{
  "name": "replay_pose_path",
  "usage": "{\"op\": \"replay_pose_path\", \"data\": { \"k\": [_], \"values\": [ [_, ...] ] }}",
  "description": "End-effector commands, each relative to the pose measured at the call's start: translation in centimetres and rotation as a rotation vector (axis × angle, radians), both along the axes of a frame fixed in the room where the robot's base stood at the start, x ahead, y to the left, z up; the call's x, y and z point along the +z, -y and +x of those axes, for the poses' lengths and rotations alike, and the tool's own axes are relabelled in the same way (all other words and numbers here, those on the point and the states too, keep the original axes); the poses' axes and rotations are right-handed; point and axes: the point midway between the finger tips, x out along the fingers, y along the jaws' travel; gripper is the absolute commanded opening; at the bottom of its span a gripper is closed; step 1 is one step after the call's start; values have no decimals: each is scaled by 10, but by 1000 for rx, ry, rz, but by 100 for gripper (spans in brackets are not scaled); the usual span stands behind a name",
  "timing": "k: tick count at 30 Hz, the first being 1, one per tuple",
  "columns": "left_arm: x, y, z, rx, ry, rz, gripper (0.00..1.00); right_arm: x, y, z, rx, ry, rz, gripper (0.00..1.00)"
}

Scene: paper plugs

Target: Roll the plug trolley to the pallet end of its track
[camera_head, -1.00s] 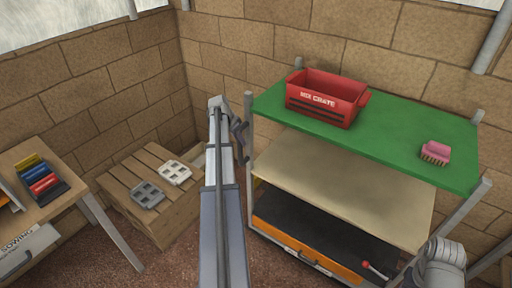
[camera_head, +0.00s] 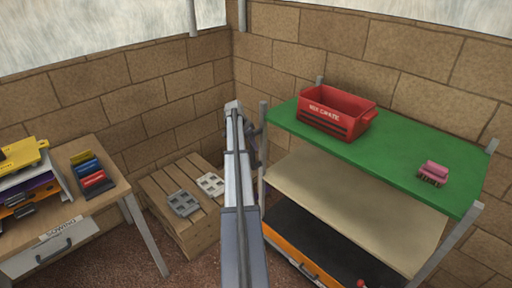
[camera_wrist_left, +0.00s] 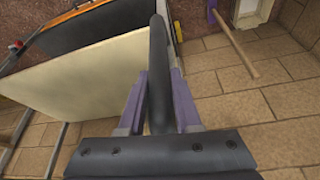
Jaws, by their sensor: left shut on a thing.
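The trolley appears to be the rack with a green top (camera_head: 400,135), a cream middle shelf (camera_head: 350,195) and a black lower level over an orange drawer front. It stands to the right of the wooden pallet (camera_head: 200,232). My left gripper (camera_head: 256,142) is at the rack's near-left end, its fingers largely hidden behind my arm. In the left wrist view my gripper (camera_wrist_left: 158,74) is shut on a dark upright bar (camera_wrist_left: 158,45), beside the cream shelf. The track is not clearly visible. My right gripper is out of view.
Grey and white slotted pieces lie on the pallet. A wooden desk (camera_head: 110,185) with trays stands left. Brick walls close the back; little floor shows between rack and pallet.

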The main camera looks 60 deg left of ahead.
Motion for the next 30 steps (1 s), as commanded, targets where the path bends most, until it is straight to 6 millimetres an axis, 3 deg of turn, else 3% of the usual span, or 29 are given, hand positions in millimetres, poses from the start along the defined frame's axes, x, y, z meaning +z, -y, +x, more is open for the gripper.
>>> {"op": "replay_pose_path", "data": {
  "k": [11,12,19,30],
  "values": [
    [0,-2,0,0,1,1,0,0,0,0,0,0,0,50],
    [0,-2,0,0,1,1,36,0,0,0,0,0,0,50],
    [0,-1,0,0,1,0,62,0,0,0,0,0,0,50],
    [3,-1,-1,0,1,0,62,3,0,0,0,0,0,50]
  ]
}}
